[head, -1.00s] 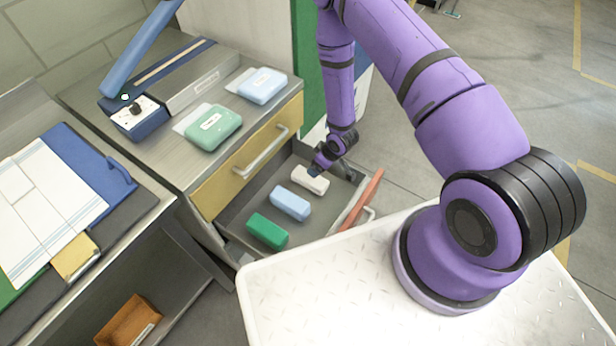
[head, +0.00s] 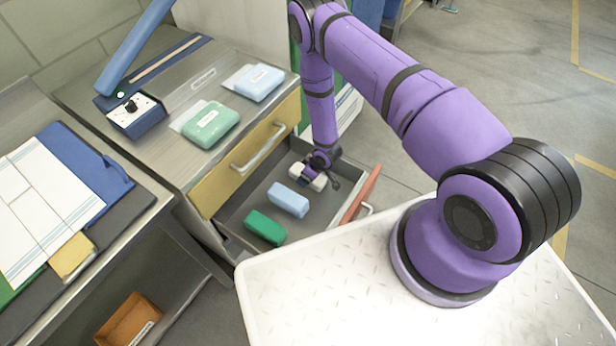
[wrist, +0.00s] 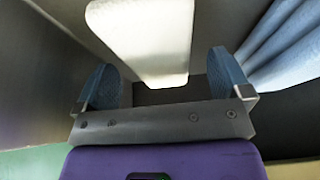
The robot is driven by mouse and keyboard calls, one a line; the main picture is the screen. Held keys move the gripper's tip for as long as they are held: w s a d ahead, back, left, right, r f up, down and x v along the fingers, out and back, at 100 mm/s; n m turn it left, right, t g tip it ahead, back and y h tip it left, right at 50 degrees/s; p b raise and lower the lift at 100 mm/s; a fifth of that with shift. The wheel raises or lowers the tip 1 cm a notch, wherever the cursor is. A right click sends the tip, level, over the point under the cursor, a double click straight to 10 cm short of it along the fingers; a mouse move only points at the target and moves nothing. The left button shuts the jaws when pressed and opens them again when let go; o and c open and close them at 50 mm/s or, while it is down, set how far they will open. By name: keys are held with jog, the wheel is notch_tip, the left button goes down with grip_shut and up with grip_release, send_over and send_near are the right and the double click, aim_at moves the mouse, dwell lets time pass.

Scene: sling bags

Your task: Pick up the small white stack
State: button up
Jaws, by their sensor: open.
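The small white stack (head: 298,171) lies in the open lower drawer at its far end, partly hidden behind my gripper in the head view. In the wrist view the white stack (wrist: 140,35) shows ahead of the fingers, within the gap between them. My gripper (wrist: 165,82) is open, with its two blue-grey finger pads apart and nothing between the tips that I can see clearly. In the head view my gripper (head: 313,180) is low in the drawer at the white stack. Whether it touches the stack cannot be told.
A light blue block (head: 288,199) and a green block (head: 265,228) lie in the same drawer (head: 233,205), nearer me. The drawer's red-edged front (head: 361,194) stands to the right. A closed yellow drawer (head: 243,158) is above, under a worktop with blue and green packs.

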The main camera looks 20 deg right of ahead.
jog(key=shift+x, duration=0.9)
jog(key=c, duration=1)
jog(key=shift+c, duration=0.2)
